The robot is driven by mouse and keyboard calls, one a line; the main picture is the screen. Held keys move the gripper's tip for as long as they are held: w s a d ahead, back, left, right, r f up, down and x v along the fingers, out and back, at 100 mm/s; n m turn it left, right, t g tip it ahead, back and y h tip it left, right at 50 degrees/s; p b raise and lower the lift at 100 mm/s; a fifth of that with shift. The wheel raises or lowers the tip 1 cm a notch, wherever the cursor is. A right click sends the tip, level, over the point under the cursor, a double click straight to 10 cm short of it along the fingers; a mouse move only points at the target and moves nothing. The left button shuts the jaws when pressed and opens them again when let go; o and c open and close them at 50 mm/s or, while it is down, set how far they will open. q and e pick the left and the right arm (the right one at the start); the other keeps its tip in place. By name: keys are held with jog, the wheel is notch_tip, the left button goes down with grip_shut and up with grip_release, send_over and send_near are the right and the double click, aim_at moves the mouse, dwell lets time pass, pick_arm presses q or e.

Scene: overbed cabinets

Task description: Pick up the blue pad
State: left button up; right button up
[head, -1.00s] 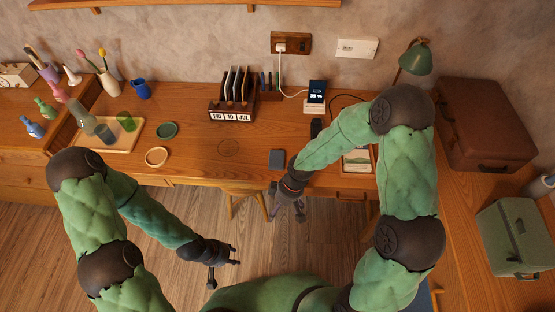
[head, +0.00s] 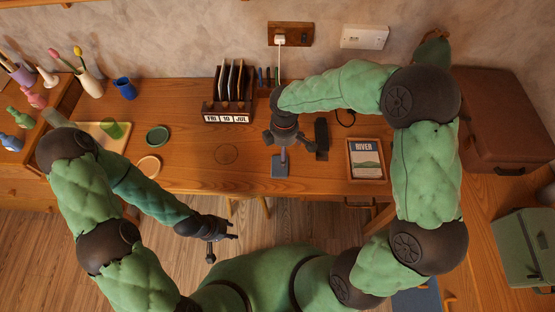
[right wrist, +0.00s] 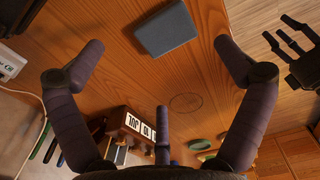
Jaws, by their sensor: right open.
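The blue pad (head: 279,168) is a small blue-grey slab lying flat near the front edge of the wooden desk. In the right wrist view the pad (right wrist: 165,28) lies at the top, with bare desk around it. My right gripper (head: 289,150) is open and empty above the desk, and one finger overlaps the pad's upper part in the head view. In the right wrist view its fingers (right wrist: 160,45) are spread wide, apart from the pad. My left gripper (head: 222,246) is open and empty in front of the desk, over the floor.
A dark slim object (head: 321,138) lies just right of my right gripper. A calendar organizer (head: 228,112) stands behind on the left.

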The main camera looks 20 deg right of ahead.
jog(key=b, duration=0.2)
send_over(279, 166)
jog(key=d, duration=0.1)
notch_tip(279, 166, down, 5)
jog(key=shift+d+f, duration=0.1)
jog(key=shift+d, duration=0.05)
jog(key=f+b, duration=0.1)
jog(key=f, duration=0.1)
jog(key=a+f+b, duration=0.1)
jog(key=f, duration=0.2)
jog(key=c, duration=1.1)
